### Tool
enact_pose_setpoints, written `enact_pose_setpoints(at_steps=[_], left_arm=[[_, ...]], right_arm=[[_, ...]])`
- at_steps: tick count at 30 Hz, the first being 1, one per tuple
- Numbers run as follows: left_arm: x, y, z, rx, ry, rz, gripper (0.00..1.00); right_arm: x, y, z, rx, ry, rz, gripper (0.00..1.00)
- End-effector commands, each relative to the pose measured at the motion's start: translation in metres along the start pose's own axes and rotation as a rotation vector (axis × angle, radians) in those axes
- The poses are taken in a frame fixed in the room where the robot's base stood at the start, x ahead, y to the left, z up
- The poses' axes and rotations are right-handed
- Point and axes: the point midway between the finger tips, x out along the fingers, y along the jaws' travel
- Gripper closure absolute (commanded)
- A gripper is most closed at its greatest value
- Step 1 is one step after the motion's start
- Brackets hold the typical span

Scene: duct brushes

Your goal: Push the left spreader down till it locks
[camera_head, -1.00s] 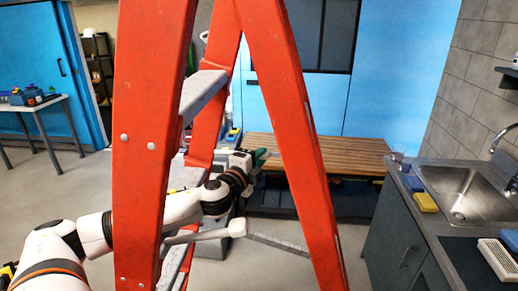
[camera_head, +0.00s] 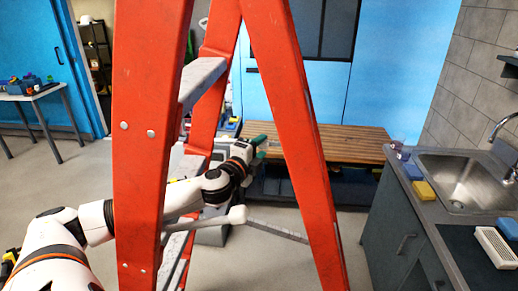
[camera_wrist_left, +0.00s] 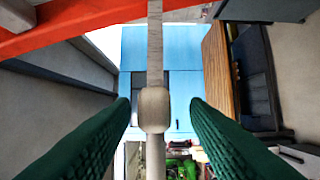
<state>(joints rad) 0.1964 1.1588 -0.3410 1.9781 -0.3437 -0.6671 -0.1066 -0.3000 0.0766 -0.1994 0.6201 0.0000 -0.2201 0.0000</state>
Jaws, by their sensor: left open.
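The orange stepladder (camera_head: 147,135) stands open in front of me. Its left spreader (camera_head: 277,230) is a pale grey two-part bar between the front and rear legs. In the head view its middle knuckle (camera_head: 238,214) looks raised, with the bar bending down on both sides. My left gripper (camera_head: 262,150) is beyond the near leg, above the knuckle in the picture. Its green fingers are apart and empty. In the left wrist view the knuckle (camera_wrist_left: 154,110) appears between the open fingers (camera_wrist_left: 155,115); the gap in depth cannot be told. My right gripper is out of view.
My left arm passes behind the near ladder leg. A wooden-topped bench (camera_head: 340,142) stands behind the ladder. A counter with a sink (camera_head: 465,180), sponges and a white tray (camera_head: 497,247) is at the right. A table (camera_head: 35,93) stands far left.

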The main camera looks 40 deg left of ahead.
Motion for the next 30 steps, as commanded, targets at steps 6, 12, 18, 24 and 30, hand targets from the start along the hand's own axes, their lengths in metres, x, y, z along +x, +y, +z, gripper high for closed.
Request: enact_pose_setpoints(at_steps=[6,12,18,24,30], left_arm=[[0.000,0.013,-0.001,0.000,0.000,0.005,0.58],[0.000,0.052,-0.001,0.002,0.000,0.009,0.58],[0.000,0.086,-0.001,-0.001,0.000,0.005,0.58],[-0.001,0.100,-0.002,0.000,0.000,0.001,0.58],[-0.001,0.100,-0.002,0.000,0.000,0.000,0.58]], right_arm=[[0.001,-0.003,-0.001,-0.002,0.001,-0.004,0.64],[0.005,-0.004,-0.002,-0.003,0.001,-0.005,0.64],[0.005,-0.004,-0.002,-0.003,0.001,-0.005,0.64],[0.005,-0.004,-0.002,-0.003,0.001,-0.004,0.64],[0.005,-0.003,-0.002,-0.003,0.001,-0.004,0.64]])
